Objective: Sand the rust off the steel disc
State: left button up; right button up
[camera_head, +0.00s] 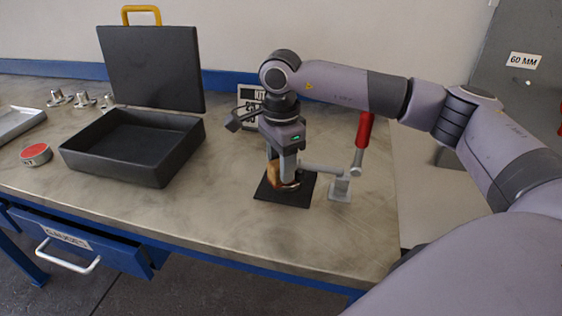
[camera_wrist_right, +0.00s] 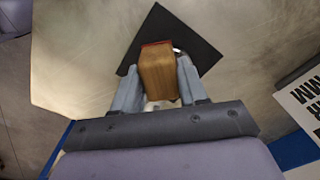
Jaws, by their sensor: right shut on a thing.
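My right gripper (camera_head: 286,168) points down over a black mat (camera_head: 296,196) on the bench. It is shut on a wooden block with a thin red edge, the sanding block (camera_head: 273,172), which also shows between the fingers in the right wrist view (camera_wrist_right: 158,72). The steel disc (camera_head: 292,185) lies on the mat beneath the block. Only part of its rim shows, with a brownish tint, and most of it is hidden by the block and fingers. I cannot tell whether the block touches the disc. My left gripper is not in view.
A grey clamp (camera_head: 341,188) with a red handle (camera_head: 363,130) stands right of the mat, its arm reaching toward the disc. An open black case (camera_head: 165,172) stands left. A red tin (camera_head: 36,154) and several metal flanged parts (camera_head: 83,99) lie farther left. A labelled display (camera_head: 248,95) stands behind.

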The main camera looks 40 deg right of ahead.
jog(key=shift+w+d, duration=0.75)
jog(key=shift+d, duration=0.05)
jog(key=shift+c, duration=0.9)
jog(key=shift+w+d, duration=0.25)
jog(key=shift+d, duration=0.1)
jog(key=shift+w+d+r, duration=0.2)
jog(key=shift+d+r, duration=0.05)
jog(key=shift+d, duration=0.1)
jog(key=shift+r, duration=0.2)
jog(key=shift+s+a+f+p, duration=0.25)
jog(key=shift+s+a+p, duration=0.15)
jog(key=shift+s+a, duration=0.4)
jog(key=shift+c, duration=0.4)
jog(key=shift+s+a, duration=0.45)
jog(key=shift+a, duration=0.1)
